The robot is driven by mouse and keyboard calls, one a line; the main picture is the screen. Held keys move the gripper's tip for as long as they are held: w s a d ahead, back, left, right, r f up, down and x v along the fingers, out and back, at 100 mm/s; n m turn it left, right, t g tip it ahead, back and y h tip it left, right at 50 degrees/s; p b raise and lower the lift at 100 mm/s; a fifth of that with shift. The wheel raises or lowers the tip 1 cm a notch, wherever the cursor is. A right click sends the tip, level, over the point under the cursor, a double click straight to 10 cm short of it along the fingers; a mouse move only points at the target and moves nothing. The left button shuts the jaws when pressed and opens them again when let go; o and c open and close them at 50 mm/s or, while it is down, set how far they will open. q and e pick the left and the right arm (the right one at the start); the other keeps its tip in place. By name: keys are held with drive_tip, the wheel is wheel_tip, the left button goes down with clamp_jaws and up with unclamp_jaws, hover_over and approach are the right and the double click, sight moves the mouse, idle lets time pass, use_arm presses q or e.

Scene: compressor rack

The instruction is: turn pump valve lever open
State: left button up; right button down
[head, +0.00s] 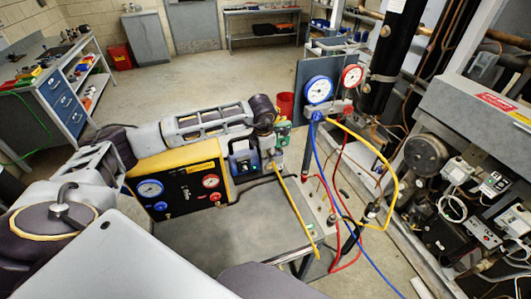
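A blue pump (239,162) with a dark handle stands on the cart behind the yellow-framed gauge unit. A yellow hose (297,208) runs from beside the pump down across the cart top. I cannot make out the pump valve lever; it is too small or hidden by my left gripper. My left gripper (277,160) is at the right side of the pump, close to the upper end of the yellow hose. Its fingers are too small and partly hidden, so whether it touches anything is unclear. My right gripper is out of view.
The gauge unit (180,187) sits left on the grey cart top (245,225). A manifold with a blue gauge (319,89) and a red gauge (351,76) stands right, with hanging hoses. The compressor rack (480,100) fills the right side.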

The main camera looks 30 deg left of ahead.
use_arm(q)
drive_tip(key=v, duration=1.2)
idle(0.3)
